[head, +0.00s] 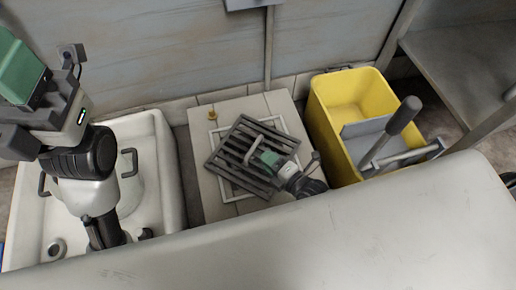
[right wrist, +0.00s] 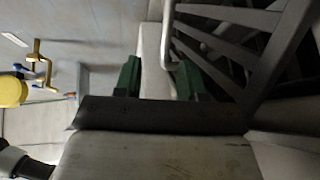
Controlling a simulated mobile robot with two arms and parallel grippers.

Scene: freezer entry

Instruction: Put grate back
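The grate (head: 234,165) is dark and slatted. It lies askew across the pale square frame (head: 216,134) of the floor drain, its edges not lined up with it. A light grey loop handle (head: 249,150) rises from its top. My right gripper (head: 267,158) is over the grate beside the handle. In the right wrist view its green fingers (right wrist: 158,80) stand apart, with the handle (right wrist: 167,32) close to the right finger; I cannot tell if they touch. The grate also shows there (right wrist: 255,50). My left gripper (head: 18,70) is raised at the far left, away from the grate; its opening is unclear.
A yellow mop bucket (head: 318,115) with a wringer stands right of the drain. A white basin (head: 165,165) is at the left. A small brass piece (head: 212,114) sits behind the grate. A metal shelf (head: 470,70) is at the right, and a wall closes the back.

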